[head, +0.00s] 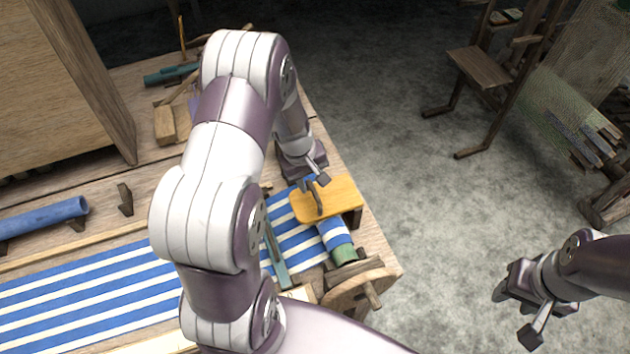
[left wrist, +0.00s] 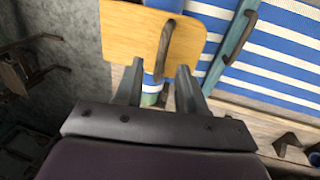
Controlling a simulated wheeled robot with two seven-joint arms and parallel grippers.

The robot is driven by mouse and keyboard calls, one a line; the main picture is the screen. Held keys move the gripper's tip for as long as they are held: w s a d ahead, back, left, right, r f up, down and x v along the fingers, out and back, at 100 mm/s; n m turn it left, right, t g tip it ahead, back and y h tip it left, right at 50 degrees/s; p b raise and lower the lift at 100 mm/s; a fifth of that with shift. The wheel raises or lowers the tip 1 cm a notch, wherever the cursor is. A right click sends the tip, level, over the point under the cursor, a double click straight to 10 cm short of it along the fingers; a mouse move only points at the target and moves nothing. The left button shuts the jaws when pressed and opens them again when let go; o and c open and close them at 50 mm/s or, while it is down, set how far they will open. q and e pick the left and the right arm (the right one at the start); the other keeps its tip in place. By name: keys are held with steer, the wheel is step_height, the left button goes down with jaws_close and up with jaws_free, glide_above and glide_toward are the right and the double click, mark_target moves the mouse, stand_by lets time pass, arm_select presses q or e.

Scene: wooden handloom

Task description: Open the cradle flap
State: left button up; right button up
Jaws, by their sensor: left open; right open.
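The cradle flap looks to be the yellow wooden board (head: 346,197) at the loom's right end, with a dark curved handle (head: 316,199) on it. It lies over a roll of blue-and-white cloth (head: 335,236). The flap (left wrist: 125,38) and its handle (left wrist: 165,48) also show in the left wrist view. My left gripper (head: 312,180) is open at the handle. In the left wrist view its fingers (left wrist: 158,82) stand apart, with the handle's near end between their tips; contact cannot be told. My right gripper (head: 516,314) is open and empty, over the floor at right.
Striped cloth (head: 90,300) covers the loom's front. A teal bar (head: 274,255) and a wooden wheel (head: 357,287) are close to the flap. A blue tube (head: 42,216) lies at left. A chair (head: 490,68) stands beyond clear floor.

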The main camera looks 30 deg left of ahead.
mark_target(314, 191)
arm_select(q)
step_height(314, 191, down, 4)
steer(key=shift+w+a+r, duration=0.1)
steer(key=shift+w+r, duration=0.05)
steer(key=shift+w+d+f, duration=0.2)
steer(key=shift+w, duration=0.05)
steer(key=shift+s+r, duration=0.1)
steer(key=shift+s, duration=0.05)
jaws_close()
steer(key=shift+a, duration=0.1)
